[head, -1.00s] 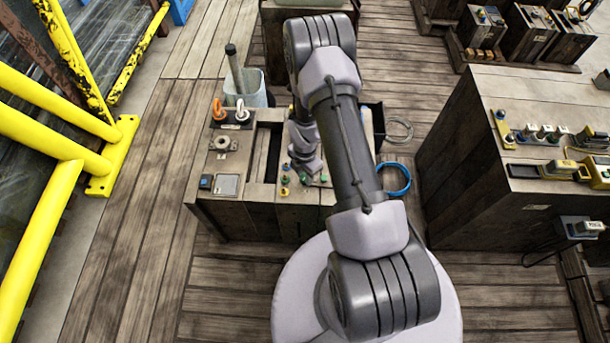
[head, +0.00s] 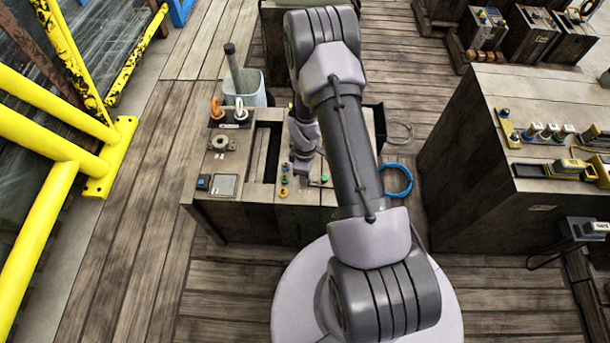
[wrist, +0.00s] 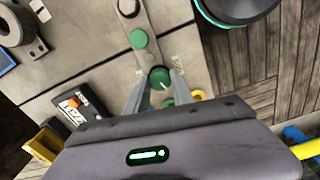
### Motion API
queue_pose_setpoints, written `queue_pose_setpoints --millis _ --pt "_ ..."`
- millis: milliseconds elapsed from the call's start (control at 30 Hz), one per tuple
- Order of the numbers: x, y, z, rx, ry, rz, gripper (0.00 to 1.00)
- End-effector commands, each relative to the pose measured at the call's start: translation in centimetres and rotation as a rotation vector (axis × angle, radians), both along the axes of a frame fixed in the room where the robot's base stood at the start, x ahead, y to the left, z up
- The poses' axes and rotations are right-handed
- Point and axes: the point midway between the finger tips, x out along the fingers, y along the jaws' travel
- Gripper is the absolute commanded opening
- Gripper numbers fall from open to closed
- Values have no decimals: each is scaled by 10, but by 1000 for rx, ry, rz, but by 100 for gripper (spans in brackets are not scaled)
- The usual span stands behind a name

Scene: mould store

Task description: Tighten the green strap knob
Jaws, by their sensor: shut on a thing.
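A round green knob (wrist: 160,78) with a pale mark on its top sits between my fingertips in the wrist view. My gripper (wrist: 158,84) is shut on it from both sides. A second green knob (wrist: 138,38) stands just beyond it on a grey strip, clear of the fingers. In the head view my gripper (head: 302,170) is down at the front of the wooden bench (head: 265,215), right of a short column of coloured knobs (head: 284,180). My arm hides part of the bench there, and the gripped knob cannot be made out in that view.
A black box with an orange button (wrist: 72,102) lies left of my gripper in the wrist view. On the bench stand an orange shackle (head: 217,110) and a white shackle (head: 240,112). A blue hose coil (head: 397,180) lies right of the bench. Yellow rails (head: 60,150) stand far left.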

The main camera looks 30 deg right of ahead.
Motion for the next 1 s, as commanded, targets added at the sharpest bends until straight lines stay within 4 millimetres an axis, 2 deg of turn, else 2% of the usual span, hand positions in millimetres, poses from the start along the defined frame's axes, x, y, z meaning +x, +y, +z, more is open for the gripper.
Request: queue_pose_setpoints --millis 1000 --pt "0 0 -1 0 -1 -962 0"
